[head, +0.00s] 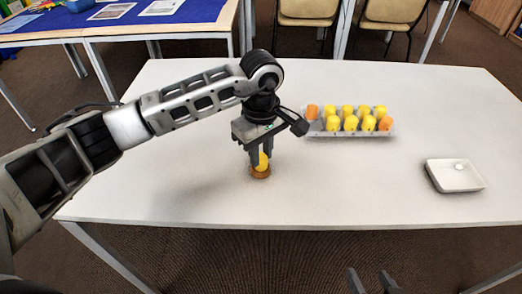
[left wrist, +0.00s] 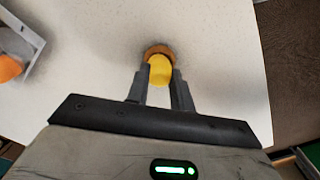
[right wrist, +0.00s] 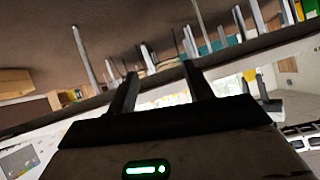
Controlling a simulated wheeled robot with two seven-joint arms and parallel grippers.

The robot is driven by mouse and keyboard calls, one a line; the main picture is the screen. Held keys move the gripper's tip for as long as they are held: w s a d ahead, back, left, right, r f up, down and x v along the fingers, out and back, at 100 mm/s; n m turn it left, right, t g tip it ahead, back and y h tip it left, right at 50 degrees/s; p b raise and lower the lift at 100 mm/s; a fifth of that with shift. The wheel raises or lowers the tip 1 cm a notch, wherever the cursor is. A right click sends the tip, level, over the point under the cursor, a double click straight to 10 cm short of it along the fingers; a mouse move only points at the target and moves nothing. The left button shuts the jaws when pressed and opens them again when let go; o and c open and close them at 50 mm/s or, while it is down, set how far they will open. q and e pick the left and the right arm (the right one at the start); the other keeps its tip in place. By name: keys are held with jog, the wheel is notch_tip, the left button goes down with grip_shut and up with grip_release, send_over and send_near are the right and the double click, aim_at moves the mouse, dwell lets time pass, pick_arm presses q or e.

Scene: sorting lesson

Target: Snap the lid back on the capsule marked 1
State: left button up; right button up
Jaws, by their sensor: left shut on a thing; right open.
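My left gripper (head: 261,160) is shut on a yellow capsule part (head: 263,161), above the middle-left of the white table. The yellow part also shows between the fingers in the left wrist view (left wrist: 160,71). A round brown-orange base (head: 260,173) stands on the table directly under it; in the left wrist view its rim (left wrist: 157,50) shows around the yellow part's far side. I cannot tell whether the two touch or are joined. No number can be read. A grey tray (head: 350,135) holds several yellow and orange capsules. My right gripper (head: 373,282) is open and empty, off the table's front edge.
A white square dish (head: 455,185) with a small white thing (head: 459,166) in it stands at the table's right. The table (head: 350,195) is clear between the base and the dish. Chairs and a blue-topped table (head: 200,12) stand behind.

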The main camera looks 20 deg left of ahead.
pick_arm(q)
jog(key=o, duration=0.8)
